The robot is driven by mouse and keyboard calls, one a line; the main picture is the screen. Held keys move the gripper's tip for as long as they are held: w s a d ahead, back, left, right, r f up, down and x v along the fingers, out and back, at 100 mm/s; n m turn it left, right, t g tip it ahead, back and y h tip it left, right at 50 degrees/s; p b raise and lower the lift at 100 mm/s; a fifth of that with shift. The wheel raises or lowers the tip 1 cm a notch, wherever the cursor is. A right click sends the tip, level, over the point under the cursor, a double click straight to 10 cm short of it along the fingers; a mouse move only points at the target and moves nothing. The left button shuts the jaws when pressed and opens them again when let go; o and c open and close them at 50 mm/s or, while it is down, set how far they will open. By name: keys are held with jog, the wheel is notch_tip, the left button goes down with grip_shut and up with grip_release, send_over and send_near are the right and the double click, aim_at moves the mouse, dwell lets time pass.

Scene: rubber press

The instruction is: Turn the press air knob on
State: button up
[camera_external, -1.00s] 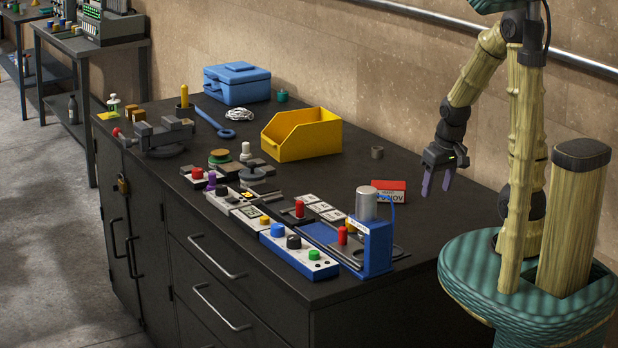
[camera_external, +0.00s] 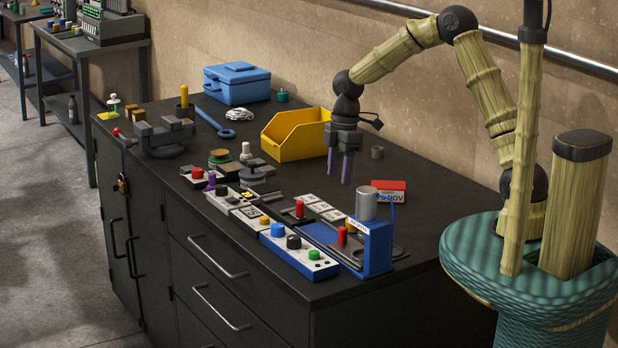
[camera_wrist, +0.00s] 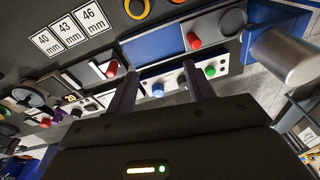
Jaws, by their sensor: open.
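The press (camera_external: 377,250) is a blue stand with a grey cylinder on top, near the front right of the bench. A white and blue control box (camera_external: 300,259) lies in front of it with a blue knob (camera_external: 278,230), a black knob (camera_external: 293,242) and a green button (camera_external: 314,254). Which knob is the air knob I cannot tell. My gripper (camera_external: 339,176) is open and empty, pointing down above the bench behind the press. In the wrist view the blue knob (camera_wrist: 158,90) shows between my fingers; the black knob is partly hidden by a finger.
A yellow bin (camera_external: 290,146) stands behind my gripper. More small control boxes with knobs line the front edge left of the press box. A vise (camera_external: 165,136) and a blue toolbox (camera_external: 237,82) are farther left.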

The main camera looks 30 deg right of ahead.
aim_at(278, 225)
jog(key=w+a+r+n+g+y+p, duration=0.1)
jog(key=w+a+r+n+y+p, duration=0.1)
jog(key=w+a+r+n, duration=0.2)
jog(key=w+a+n, duration=0.3)
jog(key=a+n, duration=0.1)
jog(key=shift+w+a+r+g+y, duration=0.15)
jog(key=shift+w+r+g+y, duration=0.05)
jog(key=shift+w+g+y, duration=0.1)
jog(key=p+x, duration=0.4)
jog(key=x, duration=1.3)
jog(key=shift+f+p, duration=0.25)
jog(key=shift+p, duration=0.1)
jog(key=c, duration=1)
